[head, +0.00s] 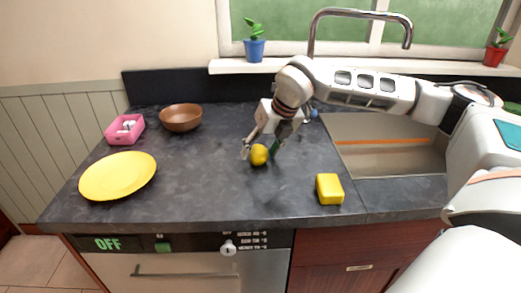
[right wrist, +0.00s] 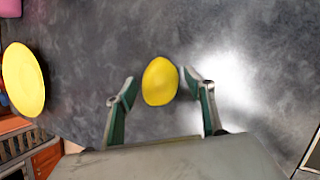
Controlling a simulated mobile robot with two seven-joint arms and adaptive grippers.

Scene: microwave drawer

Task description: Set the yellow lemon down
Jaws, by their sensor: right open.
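The yellow lemon (head: 259,155) rests on the dark countertop (head: 220,195), left of the sink. My right gripper (head: 260,150) is around it from above, with its fingers spread on either side. In the right wrist view the lemon (right wrist: 160,82) lies between and slightly beyond the two open fingertips (right wrist: 160,88), with a gap on both sides. My left gripper is in neither view.
A yellow plate (head: 118,176), a pink box (head: 124,130) and a brown bowl (head: 181,118) stand on the left. A yellow block (head: 329,189) lies to the right, before the sink (head: 390,160). The counter's front middle is clear.

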